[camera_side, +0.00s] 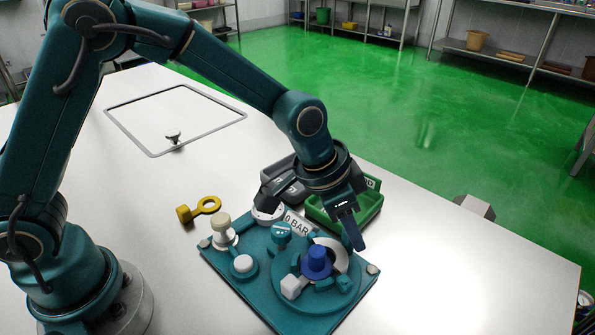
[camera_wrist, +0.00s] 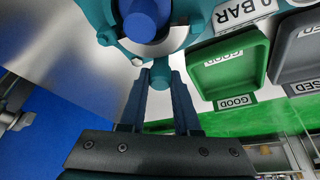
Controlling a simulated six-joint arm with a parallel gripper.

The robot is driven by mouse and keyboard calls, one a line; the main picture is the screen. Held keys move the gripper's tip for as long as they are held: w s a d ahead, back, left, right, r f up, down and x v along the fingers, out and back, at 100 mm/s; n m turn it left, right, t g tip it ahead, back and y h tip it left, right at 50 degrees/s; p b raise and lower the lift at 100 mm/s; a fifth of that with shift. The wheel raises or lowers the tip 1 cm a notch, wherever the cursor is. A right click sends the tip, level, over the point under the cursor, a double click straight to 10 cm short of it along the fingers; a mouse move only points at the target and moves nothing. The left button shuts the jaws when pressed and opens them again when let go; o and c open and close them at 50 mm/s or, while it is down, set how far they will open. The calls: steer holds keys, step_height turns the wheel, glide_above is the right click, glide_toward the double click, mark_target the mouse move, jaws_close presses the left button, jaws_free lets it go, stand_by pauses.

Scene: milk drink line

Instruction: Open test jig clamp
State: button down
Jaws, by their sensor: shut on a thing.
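The test jig is a teal plate (camera_side: 232,282) with a round clamp fixture on it. A blue cylinder (camera_side: 316,262) stands in the middle of the fixture, inside a pale ring; it also shows at the top of the wrist view (camera_wrist: 146,14). A teal clamp knob (camera_wrist: 160,76) sticks out from the fixture's edge. My gripper (camera_side: 357,246) reaches down at the far right of the fixture. In the wrist view my gripper (camera_wrist: 162,88) is shut on the knob, with a finger on each side. In the side view the fingers hide the knob.
A green bin marked GOOD (camera_wrist: 230,72) and a grey bin (camera_wrist: 297,48) stand close behind the jig. A 0 BAR label (camera_side: 297,222), a cream knob (camera_side: 222,228) and a white button (camera_side: 243,264) sit on the plate. A yellow ring-ended tool (camera_side: 207,206) lies to the left.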

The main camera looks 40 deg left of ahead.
steer(key=d+m, duration=0.1)
steer(key=m+h, duration=0.1)
steer(key=shift+w+d+m+g, duration=0.3)
steer(key=shift+w+d+m, duration=0.05)
steer(key=shift+w+m, duration=0.05)
steer(key=d+m, duration=0.1)
steer(key=m, duration=0.1)
steer(key=d+m+g, duration=0.1)
steer(key=shift+w+d+m+h, duration=0.15)
steer(key=shift+m+h, duration=0.25)
steer(key=d+m+g, duration=0.1)
steer(key=m, duration=0.1)
steer(key=d+m, duration=0.1)
steer(key=m, duration=0.1)
steer(key=shift+s+d+g, duration=0.25)
steer(key=shift+s+g, duration=0.05)
steer(key=shift+g, duration=0.1)
steer(key=shift+s+d+m+g, duration=0.25)
steer(key=shift+d+m, duration=0.1)
steer(key=shift+m, duration=0.35)
steer(key=shift+s+d+m+g, duration=0.2)
steer(key=shift+d+m+g, duration=0.1)
steer(key=shift+m, duration=0.4)
steer(key=c, duration=0.6)
jaws_free()
steer(key=shift+v, duration=2.6)
